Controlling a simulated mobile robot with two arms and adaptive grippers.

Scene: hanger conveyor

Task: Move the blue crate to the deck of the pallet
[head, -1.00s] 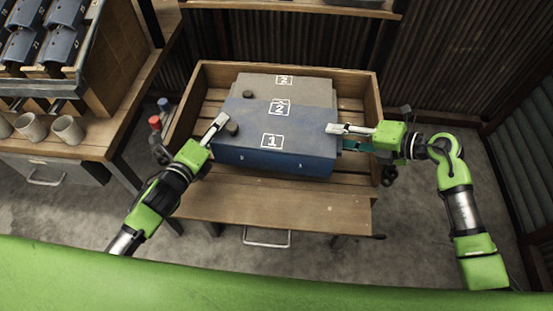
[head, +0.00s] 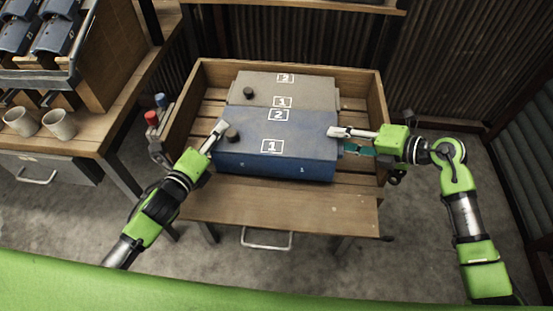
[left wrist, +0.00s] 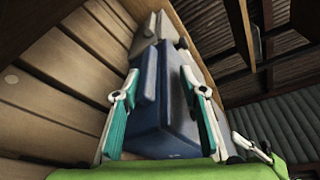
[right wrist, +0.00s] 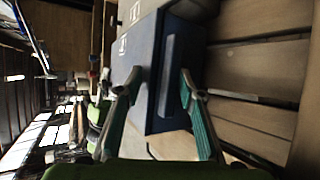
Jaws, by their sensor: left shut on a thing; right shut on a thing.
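The blue crate (head: 280,161), marked 1 and 2 on top, is between my grippers over a slatted wooden deck (head: 358,177) with raised sides. I cannot tell whether it touches the slats. My left gripper (head: 216,134) is shut on the crate's left side. In the left wrist view the crate (left wrist: 165,115) has its edge ledge between the fingers (left wrist: 150,90). My right gripper (head: 340,132) is shut on its right side. In the right wrist view the crate (right wrist: 143,65) also shows a side ledge between the fingers (right wrist: 155,90).
A grey-beige crate (head: 310,88) with a black knob stands directly behind the blue crate. A bench with mugs (head: 58,124) and blue bins (head: 55,36) is at the left. Red and blue bottles (head: 152,118) stand beside the deck. A bare wooden front board (head: 290,208) faces me.

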